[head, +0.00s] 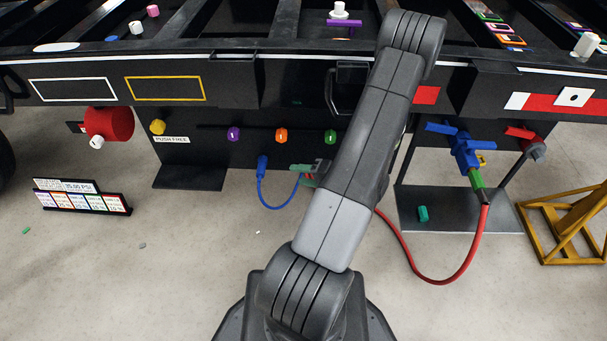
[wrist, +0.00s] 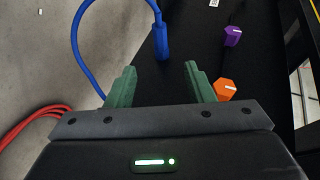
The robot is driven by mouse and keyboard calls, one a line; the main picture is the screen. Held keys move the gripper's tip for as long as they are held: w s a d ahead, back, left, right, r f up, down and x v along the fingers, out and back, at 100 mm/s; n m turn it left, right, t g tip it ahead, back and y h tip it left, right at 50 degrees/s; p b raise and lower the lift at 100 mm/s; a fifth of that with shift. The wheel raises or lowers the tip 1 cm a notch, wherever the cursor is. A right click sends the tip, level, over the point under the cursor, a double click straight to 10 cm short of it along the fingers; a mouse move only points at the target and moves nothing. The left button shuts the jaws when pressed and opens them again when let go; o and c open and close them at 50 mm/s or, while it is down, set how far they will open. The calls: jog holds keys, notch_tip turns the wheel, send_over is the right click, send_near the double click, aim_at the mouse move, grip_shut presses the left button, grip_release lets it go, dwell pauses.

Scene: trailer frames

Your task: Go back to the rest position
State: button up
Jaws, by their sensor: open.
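My gripper (wrist: 160,78) is open, with its two green fingers apart and nothing between them. In the head view my gripper (head: 312,171) shows in part beside my arm, in front of the dark trailer panel (head: 205,152). A blue connector (wrist: 161,38) with a blue hose stands beyond the fingertips in the wrist view. It also hangs at the panel in the head view (head: 262,165), left of my gripper. An orange knob (wrist: 225,89) is close to the right finger in the wrist view. My arm hides part of the trailer's middle.
A purple knob (head: 233,134) and a green knob (head: 330,137) are on the panel. A red hose (head: 438,281) loops from behind my arm to a connector beneath the blue coupling (head: 463,147). A yellow stand (head: 568,222) is at right. The floor at lower left is mostly clear.

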aim_at(264, 173)
dwell(0.4)
jog(key=shift+b+x, duration=1.8)
jog(key=shift+x, duration=3.9)
jog(key=shift+d+r, duration=0.1)
jog(key=p+v, duration=0.4)
jog(key=v, duration=0.7)
jog(key=s+b+x, duration=0.1)
jog(key=b+x, duration=0.5)
jog(key=x, duration=0.7)
jog(key=shift+a, duration=0.3)
